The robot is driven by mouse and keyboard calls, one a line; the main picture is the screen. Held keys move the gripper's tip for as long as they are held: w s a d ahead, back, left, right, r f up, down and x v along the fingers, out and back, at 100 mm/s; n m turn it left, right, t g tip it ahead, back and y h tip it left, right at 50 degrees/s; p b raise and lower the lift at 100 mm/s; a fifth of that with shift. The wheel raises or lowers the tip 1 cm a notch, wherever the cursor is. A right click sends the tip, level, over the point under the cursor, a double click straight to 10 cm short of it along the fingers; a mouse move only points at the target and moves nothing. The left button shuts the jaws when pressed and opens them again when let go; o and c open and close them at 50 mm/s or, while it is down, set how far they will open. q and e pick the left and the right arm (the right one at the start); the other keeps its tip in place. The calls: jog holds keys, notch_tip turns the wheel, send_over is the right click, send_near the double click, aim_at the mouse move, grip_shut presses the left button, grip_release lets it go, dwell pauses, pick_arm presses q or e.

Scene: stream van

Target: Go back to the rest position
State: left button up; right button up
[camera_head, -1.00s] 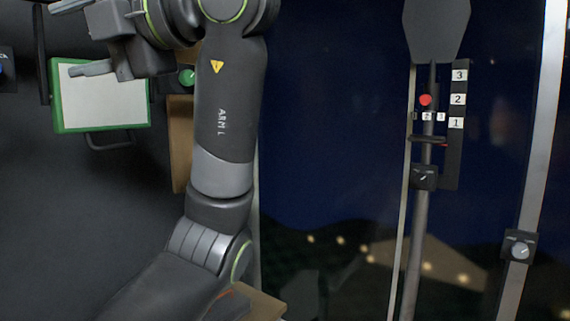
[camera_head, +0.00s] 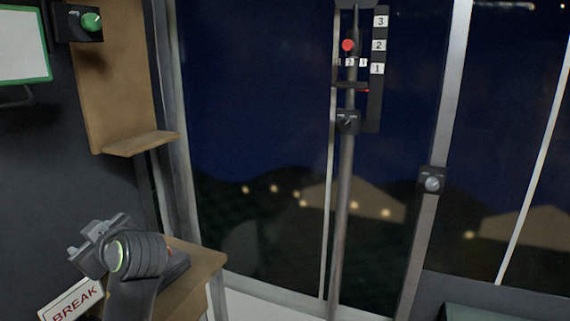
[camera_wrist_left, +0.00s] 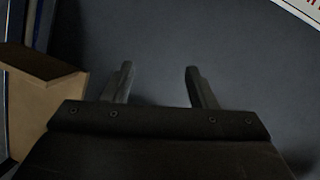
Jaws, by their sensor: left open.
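My left gripper (camera_wrist_left: 160,84) shows in the left wrist view with its two fingers spread apart. Nothing is between them; a plain dark grey surface lies beyond. In the head view my left arm (camera_head: 138,256) is folded at the lower left, in front of a wooden surface and close to the sign. Its fingers are not clear there. My right arm and gripper are not in view.
A BREAK sign (camera_head: 72,303) is at the lower left, beside my arm. A wooden shelf (camera_head: 140,143), a green knob (camera_head: 91,22) and a green-framed panel (camera_head: 22,48) are above. A pole (camera_head: 342,215) with a red knob (camera_head: 348,45) stands before dark windows.

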pick_arm(q)
jog(key=s+d+f+m+g+h, duration=0.1)
jog(key=s+f+m+h, duration=0.35)
jog(key=f, duration=0.75)
jog(key=s+f+m+h, duration=0.2)
jog(key=s+f+m, duration=0.3)
jog(key=s+f, duration=0.5)
jog(key=s+d+f+m+g+h, duration=0.2)
jog(key=s+d+f+m, duration=0.1)
jog(key=s+f, duration=0.5)
jog(key=s+d+f+m+g+h, duration=0.1)
jog(key=s+d+f+m+h, duration=0.3)
jog(key=s, duration=0.6)
notch_tip(320, 180, down, 28)
jog(key=a+n+g+y+b, duration=0.1)
jog(key=a+n+g+b, duration=0.1)
jog(key=a+b, duration=0.1)
jog(key=s+d+f+b, duration=0.1)
jog(key=s+f, duration=1.3)
jog(key=f, duration=0.3)
jog(key=shift+s+d+f+g+b, duration=0.2)
jog(key=shift+s+d+g+b, duration=0.15)
jog(key=shift+s+g+b, duration=0.05)
